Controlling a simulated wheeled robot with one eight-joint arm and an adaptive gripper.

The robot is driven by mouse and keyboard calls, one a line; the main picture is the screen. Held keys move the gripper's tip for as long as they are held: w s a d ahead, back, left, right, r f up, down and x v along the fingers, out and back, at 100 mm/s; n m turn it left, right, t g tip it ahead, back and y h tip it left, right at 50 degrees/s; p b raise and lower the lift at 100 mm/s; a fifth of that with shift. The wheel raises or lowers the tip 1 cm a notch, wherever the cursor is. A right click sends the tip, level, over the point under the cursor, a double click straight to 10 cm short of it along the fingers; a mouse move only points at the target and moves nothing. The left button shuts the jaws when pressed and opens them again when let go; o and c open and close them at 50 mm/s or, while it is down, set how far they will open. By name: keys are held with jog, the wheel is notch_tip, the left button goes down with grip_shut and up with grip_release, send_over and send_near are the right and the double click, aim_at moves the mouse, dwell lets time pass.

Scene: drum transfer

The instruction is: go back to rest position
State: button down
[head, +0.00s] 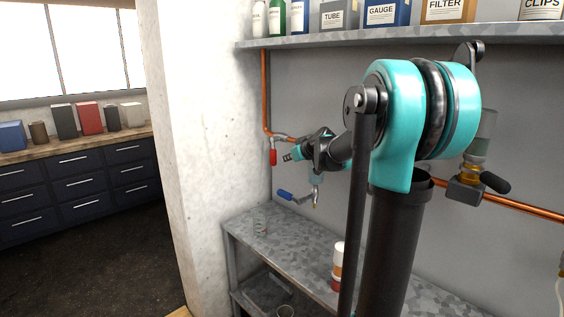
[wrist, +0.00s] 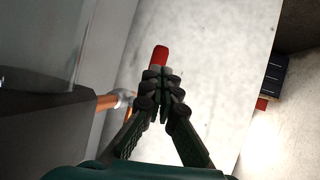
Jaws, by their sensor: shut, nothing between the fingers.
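My gripper (wrist: 162,75) is shut and empty in the wrist view, its dark fingertips together. In the head view, my gripper (head: 287,157) points left, held above the grey metal bench (head: 290,245). A red valve handle (head: 273,157) hangs close to the left of the fingertips in the head view. The red handle (wrist: 160,54) also shows just beyond the fingertips in the wrist view; I cannot tell whether they touch. My teal and black arm fills the right middle of the head view and hides part of the wall and bench.
A copper pipe (head: 265,95) runs down the wall. A blue-handled tap (head: 285,196) sits below my gripper. A clear glass (head: 259,220) and a red-and-white container (head: 337,265) stand on the bench. A shelf (head: 330,38) with bottles and boxes is above. Dark drawers (head: 75,185) are far left.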

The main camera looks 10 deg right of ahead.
jog(key=s+d+f+m+g+h, duration=0.1)
jog(key=s+f+m+g, duration=0.1)
jog(key=s+f, duration=0.6)
jog(key=s+d+f+m+g+h, duration=0.1)
jog(key=s+f, duration=0.8)
jog(key=s, duration=0.9)
jog(key=s+d+f+m+g+h, duration=0.1)
jog(key=s+f+g, duration=0.3)
jog(key=s+f, duration=0.5)
jog(key=s+m+h, duration=0.1)
jog(key=s, duration=0.3)
jog(key=shift+s+d+f+m+h, duration=0.25)
jog(key=shift+d+m+h, duration=0.1)
jog(key=shift+m+h, duration=0.05)
jog(key=shift+d, duration=0.1)
